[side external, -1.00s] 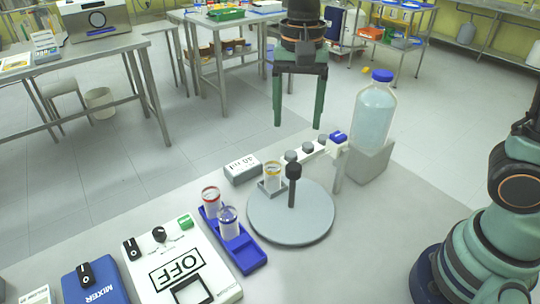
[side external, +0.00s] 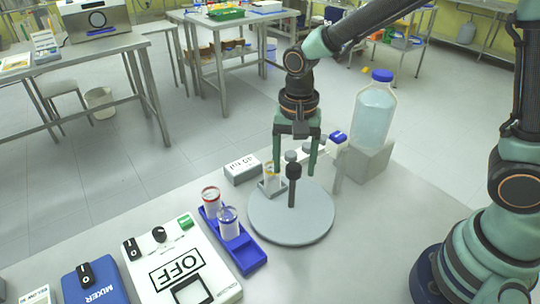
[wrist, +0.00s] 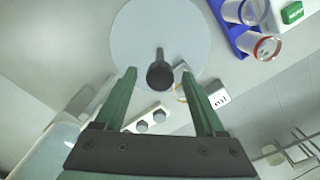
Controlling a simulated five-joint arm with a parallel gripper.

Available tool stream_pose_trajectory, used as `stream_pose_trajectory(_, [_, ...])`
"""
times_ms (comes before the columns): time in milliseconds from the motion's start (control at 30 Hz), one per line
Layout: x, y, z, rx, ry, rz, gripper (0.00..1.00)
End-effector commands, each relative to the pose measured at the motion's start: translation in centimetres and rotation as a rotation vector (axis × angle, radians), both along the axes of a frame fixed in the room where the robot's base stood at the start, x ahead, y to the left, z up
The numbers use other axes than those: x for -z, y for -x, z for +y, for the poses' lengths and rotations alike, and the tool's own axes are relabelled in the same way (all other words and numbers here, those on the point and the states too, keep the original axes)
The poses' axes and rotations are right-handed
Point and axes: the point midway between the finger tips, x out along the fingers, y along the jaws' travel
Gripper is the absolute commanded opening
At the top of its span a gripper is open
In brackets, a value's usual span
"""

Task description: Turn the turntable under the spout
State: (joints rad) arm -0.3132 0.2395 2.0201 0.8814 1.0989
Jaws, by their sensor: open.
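The turntable (side external: 290,226) is a flat grey disc with an upright dark knob post (side external: 293,185) near its middle. A small vial with a yellow rim (side external: 271,176) sits in a holder at the disc's far left edge. The white spout stand (side external: 339,165) with a blue top is at the disc's right. My gripper (side external: 294,172) points down just behind the post, fingers apart, with nothing visibly held. In the wrist view the post (wrist: 159,72) lies ahead, between the lines of the open fingers (wrist: 163,88); I see no contact.
A large blue-capped bottle (side external: 372,118) stands on a grey block right of the spout. A blue rack (side external: 240,247) with two vials is left of the disc. A white OFF box (side external: 180,262) and a blue mixer box (side external: 95,281) are further left. A small labelled block (side external: 242,170) is behind.

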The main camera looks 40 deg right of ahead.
Motion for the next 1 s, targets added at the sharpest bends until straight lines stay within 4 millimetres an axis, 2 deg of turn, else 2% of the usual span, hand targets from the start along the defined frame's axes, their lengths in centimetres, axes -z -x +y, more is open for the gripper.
stream_pose_trajectory(67, [-0.01, 0.01, -0.01, 0.0, 0.0, 0.0, 0.72])
stream_pose_trajectory(100, [-0.01, 0.01, -0.01, 0.0, 0.0, 0.0, 0.68])
stream_pose_trajectory(267, [-0.03, 0.01, -0.01, 0.0, 0.0, 0.0, 0.07])
stream_pose_trajectory(300, [-0.03, 0.01, 0.0, 0.0, 0.001, 0.001, 0.0])
stream_pose_trajectory(1000, [-0.08, 0.04, -0.04, 0.0, 0.001, 0.002, 0.0])
